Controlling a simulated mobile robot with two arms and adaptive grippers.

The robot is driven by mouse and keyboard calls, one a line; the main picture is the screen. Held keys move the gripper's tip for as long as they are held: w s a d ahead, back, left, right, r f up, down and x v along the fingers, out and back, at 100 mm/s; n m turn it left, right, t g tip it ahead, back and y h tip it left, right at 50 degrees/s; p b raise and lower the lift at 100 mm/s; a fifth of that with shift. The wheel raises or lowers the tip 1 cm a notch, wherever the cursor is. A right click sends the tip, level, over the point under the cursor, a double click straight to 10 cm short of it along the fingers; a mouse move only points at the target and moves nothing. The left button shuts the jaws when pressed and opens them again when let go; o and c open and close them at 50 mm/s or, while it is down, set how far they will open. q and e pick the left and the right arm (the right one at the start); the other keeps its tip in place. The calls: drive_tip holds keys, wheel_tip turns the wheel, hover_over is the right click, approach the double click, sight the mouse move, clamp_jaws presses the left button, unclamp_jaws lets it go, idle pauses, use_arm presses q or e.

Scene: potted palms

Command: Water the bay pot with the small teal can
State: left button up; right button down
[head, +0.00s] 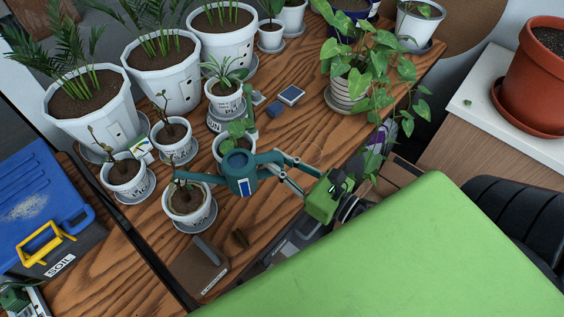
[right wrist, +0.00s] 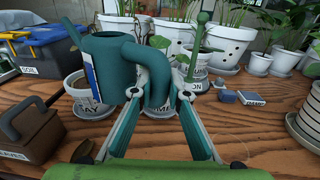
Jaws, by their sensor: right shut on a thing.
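The small teal can (head: 241,174) has a blue and white label and is held above the table. My right gripper (head: 279,161) is shut on its handle (right wrist: 155,72), with one finger on each side. In the head view the spout points left, over the white pot (head: 188,217) with a thin plant and brown soil. That pot's label, partly hidden in the right wrist view (right wrist: 84,103), seems to end in "AY". No water is visible.
Several white pots on saucers crowd close by, including two small ones (head: 125,178) (head: 172,137) to the left. A brown box with a handle (head: 200,268) stands near the table edge. A blue soil box (head: 38,205) is at left. A trailing plant (head: 372,72) stands behind at right.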

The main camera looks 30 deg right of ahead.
drive_tip(key=shift+w+d+f+b, duration=0.1)
drive_tip(key=shift+d+f+b, duration=0.2)
drive_tip(key=shift+f, duration=0.35)
drive_tip(key=shift+d+f+b, duration=0.15)
drive_tip(key=shift+f+b, duration=0.25)
drive_tip(key=shift+f, duration=0.2)
drive_tip(key=shift+f+n+b, duration=0.3)
drive_tip(key=shift+f+b, duration=0.25)
drive_tip(key=shift+f, duration=0.4)
drive_tip(key=shift+r+n+g+h+p, duration=0.3)
drive_tip(key=shift+g+p, duration=0.1)
drive_tip(key=shift+p, duration=0.65)
drive_tip(key=shift+d+f+n+p, duration=0.15)
drive_tip(key=shift+f+n+p, duration=0.15)
drive_tip(key=shift+p, duration=0.1)
use_arm(q)
drive_tip(key=shift+w+d+r, duration=0.2)
drive_tip(key=shift+d, duration=0.3)
drive_tip(key=shift+w+d+r, duration=0.15)
drive_tip(key=shift+w+d, duration=0.05)
drive_tip(key=shift+d, duration=0.25)
use_arm(e)
drive_tip(key=shift+f, duration=0.1)
drive_tip(key=shift+g, duration=0.3)
use_arm(q)
drive_tip(key=shift+s+d, duration=0.1)
drive_tip(key=shift+d, duration=0.2)
